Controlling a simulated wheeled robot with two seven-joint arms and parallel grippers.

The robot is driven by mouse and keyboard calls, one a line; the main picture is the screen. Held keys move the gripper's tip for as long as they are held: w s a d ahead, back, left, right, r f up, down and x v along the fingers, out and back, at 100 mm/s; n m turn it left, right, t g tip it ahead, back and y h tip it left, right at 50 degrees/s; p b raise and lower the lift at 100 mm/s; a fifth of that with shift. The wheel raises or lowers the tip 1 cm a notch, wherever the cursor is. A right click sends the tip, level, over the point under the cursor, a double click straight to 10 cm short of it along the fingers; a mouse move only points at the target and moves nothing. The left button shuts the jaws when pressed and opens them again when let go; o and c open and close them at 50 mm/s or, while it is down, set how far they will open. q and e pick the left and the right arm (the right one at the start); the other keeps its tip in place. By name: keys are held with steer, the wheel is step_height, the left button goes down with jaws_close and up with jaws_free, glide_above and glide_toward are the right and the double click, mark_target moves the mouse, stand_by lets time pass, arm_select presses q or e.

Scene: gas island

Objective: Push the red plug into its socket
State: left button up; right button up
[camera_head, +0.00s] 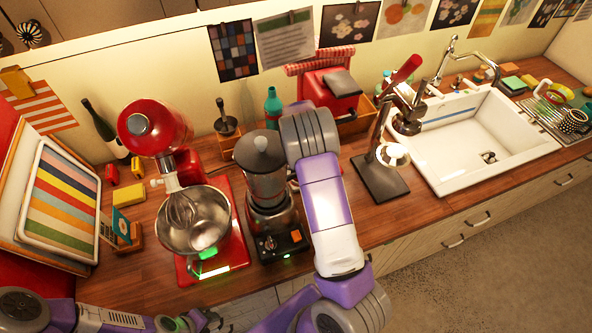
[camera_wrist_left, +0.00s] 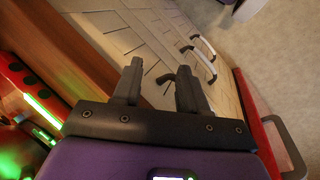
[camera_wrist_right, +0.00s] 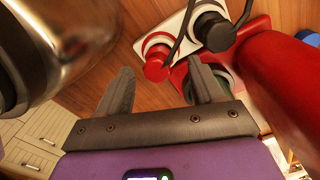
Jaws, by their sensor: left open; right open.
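The red plug (camera_wrist_right: 157,63) shows in the right wrist view, at a red-ringed socket (camera_wrist_right: 156,41) on a white plate. It looks like it stands out from the plate; I cannot tell how deep it sits. My right gripper (camera_wrist_right: 161,88) is open and empty, its fingers short of the plug and apart from it. In the head view my right arm hides that gripper and the plug. My left gripper (camera_wrist_left: 157,88) is open and empty in front of the cabinet fronts; its end shows at the bottom of the head view (camera_head: 208,322).
A black plug (camera_wrist_right: 213,31) with a cable sits beside the red one. A large red body (camera_wrist_right: 290,85) is close on the right and a metal vessel (camera_wrist_right: 75,40) on the left. The red mixer (camera_head: 155,128) and blender (camera_head: 266,170) stand on the counter.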

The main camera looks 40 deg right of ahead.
steer(key=shift+r, duration=1.4)
steer(key=s+a+p, duration=0.4)
steer(key=s, duration=0.9)
steer(key=shift+s+r, duration=0.2)
steer(key=shift+r, duration=0.25)
steer(key=shift+a, duration=0.1)
